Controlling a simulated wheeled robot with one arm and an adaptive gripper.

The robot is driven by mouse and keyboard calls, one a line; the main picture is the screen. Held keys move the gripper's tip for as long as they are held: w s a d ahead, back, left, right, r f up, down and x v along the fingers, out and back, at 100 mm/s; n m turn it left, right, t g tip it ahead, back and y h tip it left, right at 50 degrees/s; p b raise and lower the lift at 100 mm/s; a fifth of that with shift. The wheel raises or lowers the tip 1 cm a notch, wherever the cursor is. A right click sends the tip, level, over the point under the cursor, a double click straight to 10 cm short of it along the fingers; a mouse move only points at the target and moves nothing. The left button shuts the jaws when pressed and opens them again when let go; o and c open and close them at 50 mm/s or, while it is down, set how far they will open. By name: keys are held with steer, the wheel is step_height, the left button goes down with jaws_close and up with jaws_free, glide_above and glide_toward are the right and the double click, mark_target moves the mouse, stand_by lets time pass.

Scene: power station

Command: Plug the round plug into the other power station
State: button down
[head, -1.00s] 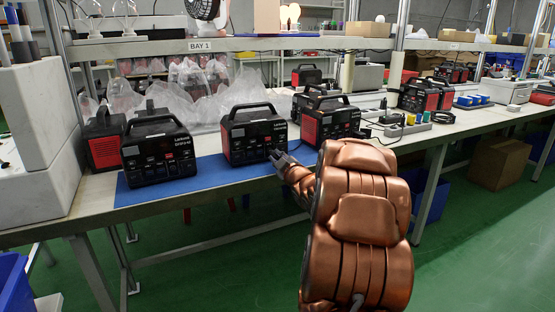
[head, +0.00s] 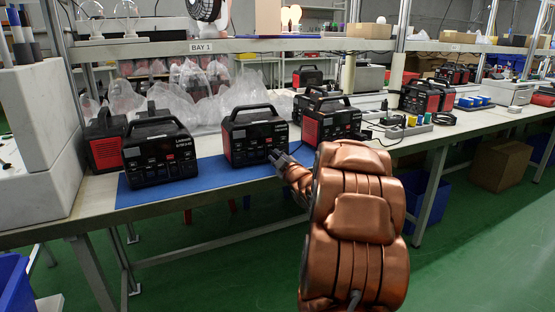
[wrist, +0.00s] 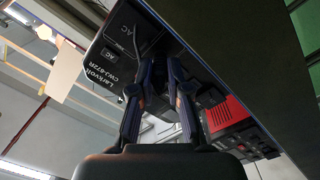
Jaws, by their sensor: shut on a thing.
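Two black power stations stand on the blue mat (head: 209,175), the left one (head: 158,160) and the middle one (head: 254,140) with red sides. My gripper (head: 276,158) is at the lower right of the middle station's front. In the wrist view my gripper (wrist: 162,66) has its fingertips close against the dark front of a station (wrist: 122,62) marked "AC" and "Larkvolt". The fingers close on something small, taken as the round plug; it is hidden between the tips. A thin cable shows just beyond them. I cannot tell whether the plug touches a socket.
Another red-and-black station (head: 332,122) stands close on the right of my gripper. A power strip with coloured plugs (head: 405,127) and loose cables lie further right. Clear plastic bags (head: 195,88) lie behind, under the shelf (head: 290,45). The mat's front edge is clear.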

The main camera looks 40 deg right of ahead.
steer(key=shift+w, duration=0.2)
stand_by(0.6)
steer(key=c, duration=1.1)
jaws_free()
steer(key=shift+o, duration=0.2)
steer(key=shift+s, duration=0.15)
steer(key=v, duration=1.1)
steer(key=shift+s+a, duration=0.2)
steer(key=shift+s, duration=0.1)
